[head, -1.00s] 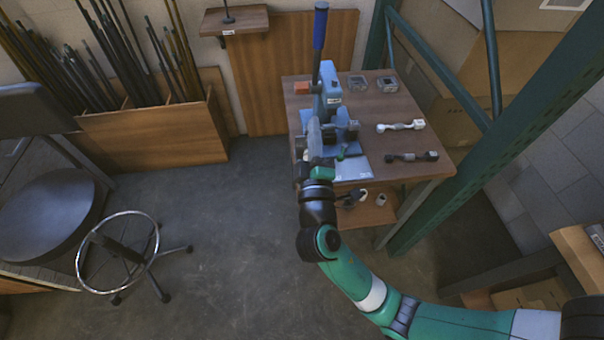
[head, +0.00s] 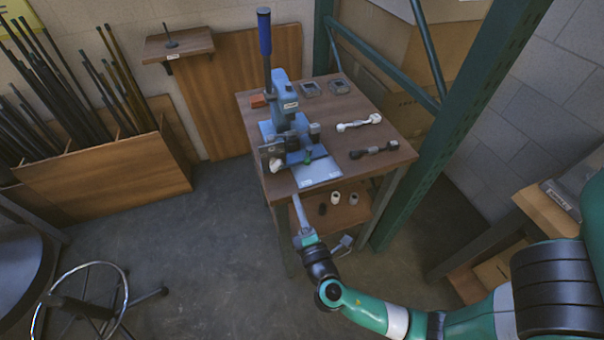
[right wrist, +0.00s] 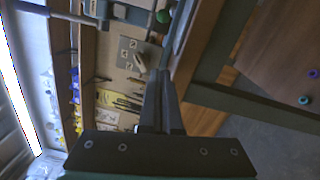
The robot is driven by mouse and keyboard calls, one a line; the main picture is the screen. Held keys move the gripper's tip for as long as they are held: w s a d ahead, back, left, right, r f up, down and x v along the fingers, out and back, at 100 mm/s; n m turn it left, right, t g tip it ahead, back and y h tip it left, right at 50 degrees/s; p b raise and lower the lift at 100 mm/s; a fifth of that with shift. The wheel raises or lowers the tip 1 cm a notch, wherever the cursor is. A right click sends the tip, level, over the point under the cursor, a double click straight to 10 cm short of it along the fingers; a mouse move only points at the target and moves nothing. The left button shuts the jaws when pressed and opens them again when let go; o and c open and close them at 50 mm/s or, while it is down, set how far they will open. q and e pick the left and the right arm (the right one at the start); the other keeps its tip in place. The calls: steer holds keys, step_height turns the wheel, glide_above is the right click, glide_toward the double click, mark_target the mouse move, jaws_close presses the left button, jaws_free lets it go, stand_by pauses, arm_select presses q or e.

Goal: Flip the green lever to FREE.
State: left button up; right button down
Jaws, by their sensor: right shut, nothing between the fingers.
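A blue press (head: 287,105) with a long dark-blue handle (head: 264,32) stands on the wooden table (head: 370,100). The small green lever (head: 307,153) is at the front of the press, above a light-blue plate (head: 320,173). The plate has small labels too small to read, so I cannot tell the lever's setting. A green knob (right wrist: 163,16) shows at the top of the right wrist view. My right gripper (head: 296,198) is shut and empty, below and in front of the plate by the table's front edge, apart from the lever. It also shows in the right wrist view (right wrist: 163,75). My left gripper is not in view.
A white part (head: 359,123) and a dark part (head: 374,149) lie at the table's right. A lower shelf (head: 345,212) holds small items. A green post (head: 430,135) stands right of the table. Floor in front is open; a stool (head: 85,300) is at the left.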

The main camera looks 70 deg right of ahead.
mark_target(301, 179)
steer(key=b+x, duration=0.1)
steer(key=x, duration=0.6)
steer(key=shift+w+d, duration=0.15)
steer(key=shift+d, duration=0.1)
steer(key=d, duration=0.1)
steer(key=s+d, duration=0.2)
steer(key=shift+d+r+p, duration=0.15)
steer(key=shift+r+p, duration=0.25)
steer(key=shift+w, duration=0.1)
